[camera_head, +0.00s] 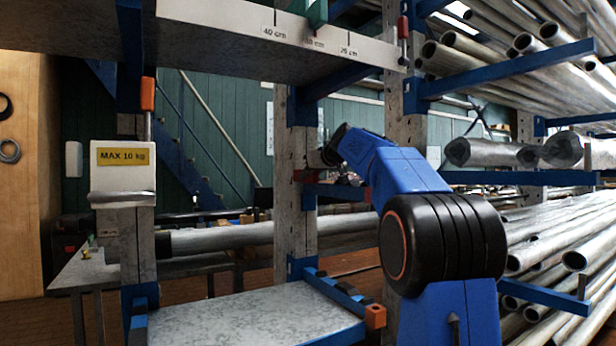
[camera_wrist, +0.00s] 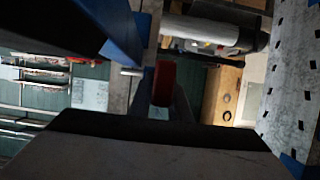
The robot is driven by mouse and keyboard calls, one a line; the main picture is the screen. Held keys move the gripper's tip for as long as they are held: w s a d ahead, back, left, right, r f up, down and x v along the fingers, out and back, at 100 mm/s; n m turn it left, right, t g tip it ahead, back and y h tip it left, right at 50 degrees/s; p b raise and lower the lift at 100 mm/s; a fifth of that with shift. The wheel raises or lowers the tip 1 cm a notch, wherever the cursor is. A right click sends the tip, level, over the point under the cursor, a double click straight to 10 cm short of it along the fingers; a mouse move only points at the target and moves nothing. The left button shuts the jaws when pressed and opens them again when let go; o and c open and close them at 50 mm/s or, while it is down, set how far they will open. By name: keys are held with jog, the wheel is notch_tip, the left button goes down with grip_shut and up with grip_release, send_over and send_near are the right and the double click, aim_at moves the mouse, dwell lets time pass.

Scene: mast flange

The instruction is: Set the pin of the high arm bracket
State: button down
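My gripper (camera_head: 328,157) is at the end of my blue arm, beside the middle upright in the head view. Its fingers are too small and dark to read there. A small red part (camera_head: 304,175) shows just below it; I cannot tell if they touch. In the wrist view a red block (camera_wrist: 163,84) stands just past the dark gripper body, and a short light rod (camera_wrist: 130,71) points left near it; I cannot tell whether the block is held. A high blue arm bracket (camera_head: 340,80) supports the upper shelf. An orange-handled pin (camera_head: 148,96) stands at the left upright, and a red-handled pin (camera_head: 403,30) at the right.
The grey upper shelf (camera_head: 230,40) carries a centimetre scale. A lower grey shelf (camera_head: 250,318) has an orange-ended blue arm (camera_head: 375,316). A "MAX 10 kg" sign (camera_head: 123,157) hangs left. Metal tubes (camera_head: 560,225) fill the rack on the right, close to my arm.

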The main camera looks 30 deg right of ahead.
jog(key=shift+s+a, duration=0.1)
jog(key=shift+a, duration=2.5)
jog(key=c, duration=1.6)
grip_release()
jog(key=shift+a, duration=0.15)
jog(key=shift+c, duration=0.2)
jog(key=v, duration=1.7)
jog(key=shift+s, duration=0.15)
